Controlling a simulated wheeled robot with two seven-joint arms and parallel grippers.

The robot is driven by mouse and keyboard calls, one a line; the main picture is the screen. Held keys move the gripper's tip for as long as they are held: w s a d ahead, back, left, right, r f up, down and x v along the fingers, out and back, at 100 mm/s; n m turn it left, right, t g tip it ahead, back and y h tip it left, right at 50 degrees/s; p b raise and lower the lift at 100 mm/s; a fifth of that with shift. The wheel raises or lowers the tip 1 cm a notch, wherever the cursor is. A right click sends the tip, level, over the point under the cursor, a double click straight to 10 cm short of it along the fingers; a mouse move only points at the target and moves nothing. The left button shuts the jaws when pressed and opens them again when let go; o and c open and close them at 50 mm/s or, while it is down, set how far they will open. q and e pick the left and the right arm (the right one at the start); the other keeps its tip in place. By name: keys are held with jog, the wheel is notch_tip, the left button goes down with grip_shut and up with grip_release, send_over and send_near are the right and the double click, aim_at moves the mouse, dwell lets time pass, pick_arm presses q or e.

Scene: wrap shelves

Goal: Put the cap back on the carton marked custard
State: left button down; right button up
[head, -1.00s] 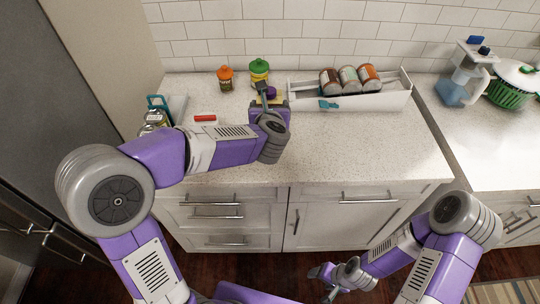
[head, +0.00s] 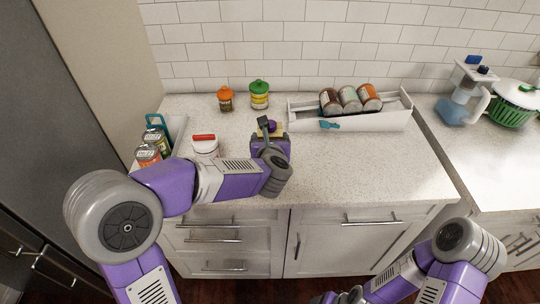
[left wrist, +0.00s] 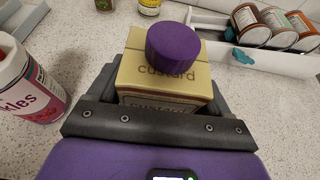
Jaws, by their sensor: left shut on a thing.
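The custard carton (left wrist: 165,78) is a yellowish box with "custard" printed on it. It stands between the fingers of my left gripper (left wrist: 160,100), which is shut on it. A purple cap (left wrist: 173,46) sits on top of the carton; I cannot tell whether it is fully seated. In the head view the cap (head: 270,126) and a strip of the carton (head: 277,133) show beyond my left gripper (head: 264,128), which hides the rest. I cannot tell whether the carton touches the counter. My right gripper (head: 332,298) is cut off at the bottom edge, its jaws unclear.
A white jar with a red lid (head: 205,145) stands close left of my left gripper. Two jars, orange-lidded (head: 225,99) and green-lidded (head: 259,95), stand behind. A white rack (head: 365,122) holds cans at the back right. Cans (head: 148,155) stand at left. The counter's right front is clear.

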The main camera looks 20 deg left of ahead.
pick_arm(q)
jog(key=shift+r, duration=0.15)
notch_tip(320, 180, down, 5)
jog(key=shift+f+b, duration=0.1)
jog(key=shift+b, duration=0.85)
jog(key=shift+c, duration=1.9)
grip_release()
jog(key=shift+f, duration=0.15)
jog(key=o, duration=0.4)
